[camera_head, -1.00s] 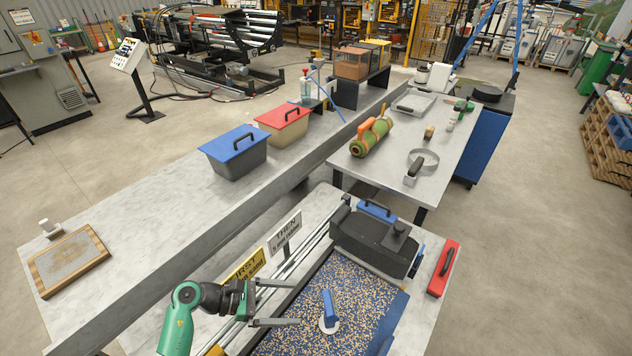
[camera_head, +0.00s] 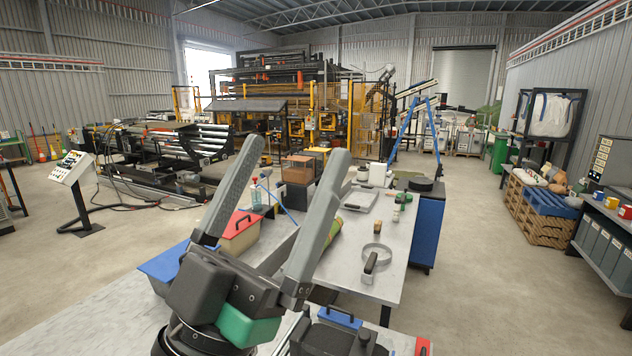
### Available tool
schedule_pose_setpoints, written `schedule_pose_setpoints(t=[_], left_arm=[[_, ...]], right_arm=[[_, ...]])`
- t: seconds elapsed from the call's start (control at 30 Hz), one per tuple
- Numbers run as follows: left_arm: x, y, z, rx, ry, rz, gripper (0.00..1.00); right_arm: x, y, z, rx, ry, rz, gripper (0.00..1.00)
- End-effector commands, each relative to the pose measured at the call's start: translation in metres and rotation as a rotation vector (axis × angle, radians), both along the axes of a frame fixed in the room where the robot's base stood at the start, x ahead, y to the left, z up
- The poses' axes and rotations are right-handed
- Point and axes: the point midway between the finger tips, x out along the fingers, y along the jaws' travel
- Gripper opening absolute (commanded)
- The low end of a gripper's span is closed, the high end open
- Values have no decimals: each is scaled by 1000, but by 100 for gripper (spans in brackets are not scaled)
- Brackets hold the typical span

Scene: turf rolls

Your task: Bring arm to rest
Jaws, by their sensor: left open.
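My left gripper (camera_head: 292,150) is large and close in the camera_head view, raised in front of the work tables. Its two grey fingers point up and stand wide apart, with nothing between them. Its dark wrist and a green part of my arm show at the bottom. The gripper hides part of the long bench and part of the green roll (camera_head: 327,240). My right gripper is not in view.
A blue-lidded bin (camera_head: 165,268) and a red-lidded bin (camera_head: 240,232) stand behind the gripper. The grey table (camera_head: 385,270) at right holds a strap loop (camera_head: 377,252) and a green tool (camera_head: 403,198). A black machine (camera_head: 340,342) is at the bottom edge. Open floor lies right.

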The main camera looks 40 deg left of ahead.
Motion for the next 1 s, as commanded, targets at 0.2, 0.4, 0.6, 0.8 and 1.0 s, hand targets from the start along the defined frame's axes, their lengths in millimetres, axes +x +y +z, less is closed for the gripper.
schedule_pose_setpoints(t=[0.2, 0.4, 0.6, 0.8, 1.0], left_arm=[[-1, -39, 3, -40, 58, -222, 100], [0, -38, 4, -38, 60, -215, 100], [0, -37, 46, -38, 60, -213, 100], [1, -37, 143, -37, 60, -211, 100], [0, -37, 240, -37, 59, -211, 100]], right_arm=[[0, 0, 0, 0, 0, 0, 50], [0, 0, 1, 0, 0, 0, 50], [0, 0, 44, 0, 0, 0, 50], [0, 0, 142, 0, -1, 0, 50], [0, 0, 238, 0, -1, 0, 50]])
